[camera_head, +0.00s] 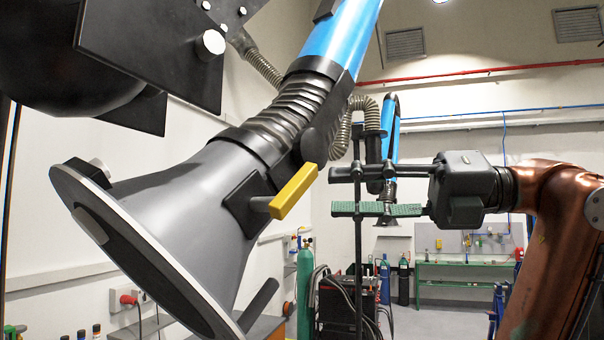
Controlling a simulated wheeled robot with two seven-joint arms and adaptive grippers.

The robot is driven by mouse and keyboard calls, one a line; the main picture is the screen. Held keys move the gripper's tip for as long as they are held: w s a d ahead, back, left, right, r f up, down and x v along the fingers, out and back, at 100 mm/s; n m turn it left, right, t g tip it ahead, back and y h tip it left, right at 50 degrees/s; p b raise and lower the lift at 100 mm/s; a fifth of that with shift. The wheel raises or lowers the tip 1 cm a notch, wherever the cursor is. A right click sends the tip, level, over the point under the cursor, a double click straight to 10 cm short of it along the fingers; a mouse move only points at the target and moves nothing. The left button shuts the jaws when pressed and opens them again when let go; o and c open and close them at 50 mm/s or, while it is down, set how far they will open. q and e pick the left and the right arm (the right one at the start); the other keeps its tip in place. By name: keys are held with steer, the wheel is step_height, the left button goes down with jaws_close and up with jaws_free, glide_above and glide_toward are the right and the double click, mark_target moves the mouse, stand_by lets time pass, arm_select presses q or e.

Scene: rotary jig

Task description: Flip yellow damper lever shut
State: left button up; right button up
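The yellow damper lever (294,192) sticks out from a black block (245,204) on the side of the grey extraction hood (190,212). It slants up to the right. My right gripper (338,191) comes in from the right with its fingers pointing left. Its upper dark finger and lower green-padded finger are apart, with nothing between them. The fingertips appear just right of the lever's upper end, not touching it in the picture; the depth gap is hard to judge. My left gripper is not in view.
A ribbed black hose (290,108) and blue duct (342,38) rise from the hood. A dark plate with pale knobs (150,45) fills the upper left. A dark upright post (358,265) shows behind the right fingers. Gas cylinders (305,285) and a green bench (465,266) stand farther back.

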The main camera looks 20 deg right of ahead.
mark_target(309, 180)
steer(key=shift+n, duration=0.7)
steer(key=a, duration=0.2)
steer(key=a+r+p, duration=0.1)
steer(key=a, duration=0.3)
steer(key=shift+a+r, duration=0.25)
steer(key=shift+a, duration=0.1)
steer(key=shift+w+a, duration=0.15)
steer(key=shift+a, duration=0.05)
steer(key=shift+c, duration=0.3)
jaws_close()
